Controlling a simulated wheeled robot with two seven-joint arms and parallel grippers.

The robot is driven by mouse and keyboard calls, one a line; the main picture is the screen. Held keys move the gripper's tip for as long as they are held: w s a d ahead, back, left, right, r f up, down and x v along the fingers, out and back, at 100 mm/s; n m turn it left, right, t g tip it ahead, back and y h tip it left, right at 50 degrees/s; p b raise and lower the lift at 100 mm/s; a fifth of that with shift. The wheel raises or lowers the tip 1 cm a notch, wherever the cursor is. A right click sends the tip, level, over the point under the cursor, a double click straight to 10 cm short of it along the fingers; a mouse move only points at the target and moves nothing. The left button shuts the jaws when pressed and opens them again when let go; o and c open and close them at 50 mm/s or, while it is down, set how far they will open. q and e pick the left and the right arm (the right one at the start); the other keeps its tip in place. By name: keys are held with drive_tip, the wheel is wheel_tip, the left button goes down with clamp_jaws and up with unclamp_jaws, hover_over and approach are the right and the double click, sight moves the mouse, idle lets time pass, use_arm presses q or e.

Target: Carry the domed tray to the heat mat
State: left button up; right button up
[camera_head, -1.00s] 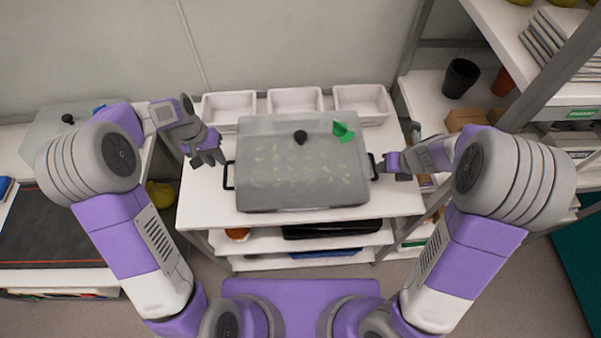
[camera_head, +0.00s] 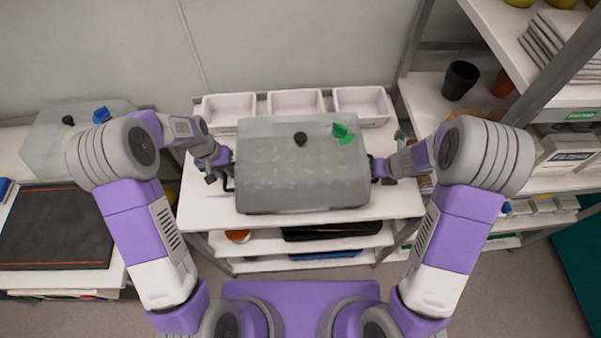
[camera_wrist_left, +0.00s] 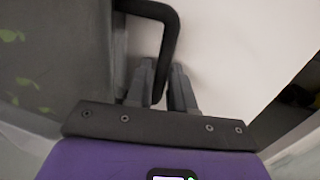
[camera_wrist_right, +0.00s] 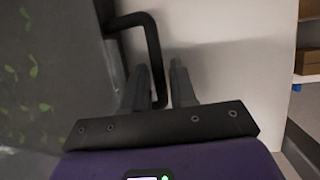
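The domed tray (camera_head: 270,185) stands on the white table in front of me. It has a translucent grey cover with a dark knob, a green tag (camera_head: 343,133) and seedlings dimly visible inside. My left gripper (camera_head: 220,168) is at its left handle; in the left wrist view the black handle (camera_wrist_left: 166,35) passes between open fingers (camera_wrist_left: 163,75). My right gripper (camera_head: 380,170) is at the right handle; in the right wrist view the fingers (camera_wrist_right: 160,75) stand open around the black handle (camera_wrist_right: 153,40). The dark heat mat (camera_head: 52,228) with orange lines lies on the left bench, bare.
Another domed tray (camera_head: 50,140) with a blue tag stands behind the mat. Three white bins (camera_head: 297,101) line the table's back edge. A shelf rack (camera_head: 530,130) with pots and boxes rises on the right. Lower shelves (camera_head: 300,245) hold items under the table.

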use_arm(q)
drive_tip(key=shift+f, duration=0.15)
use_arm(e)
drive_tip(key=shift+f, duration=0.2)
use_arm(q)
clamp_jaws()
use_arm(e)
drive_tip(key=c, duration=0.4)
clamp_jaws()
drive_tip(key=shift+w+r, duration=0.1)
idle(0.5)
